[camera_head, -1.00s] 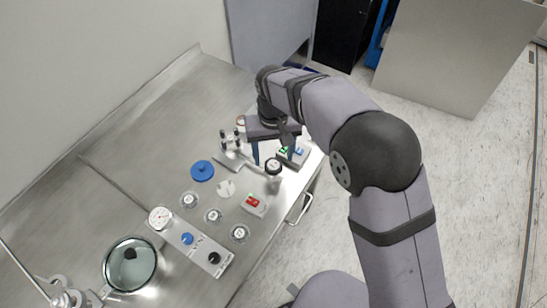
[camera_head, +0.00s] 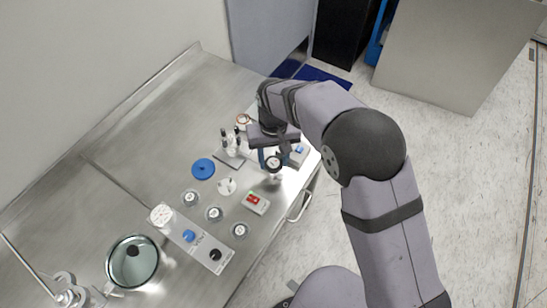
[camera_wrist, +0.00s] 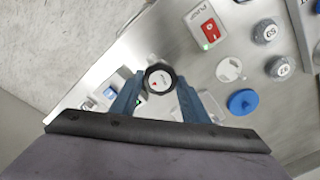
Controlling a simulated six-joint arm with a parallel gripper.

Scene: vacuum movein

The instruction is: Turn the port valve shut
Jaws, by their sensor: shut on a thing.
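The port valve appears to be the round black knob with a white face and a small red mark (camera_wrist: 160,79); it also shows in the head view (camera_head: 273,163), standing near the bench's front edge. My gripper (camera_wrist: 161,82) is shut on this knob, with one blue finger at each side of it. In the head view my gripper (camera_head: 272,156) reaches down to the knob from above and behind. The lettering on the knob face is too small to read, and the valve body beneath it is mostly hidden.
A red-switch box (camera_head: 256,203), round gauges (camera_head: 214,214), a white disc (camera_head: 226,187) and a blue disc (camera_head: 203,169) lie close by. A stand with small posts (camera_head: 231,148) is just left of my gripper. A knob panel (camera_head: 198,243) and glass-topped chamber (camera_head: 132,262) are nearer.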

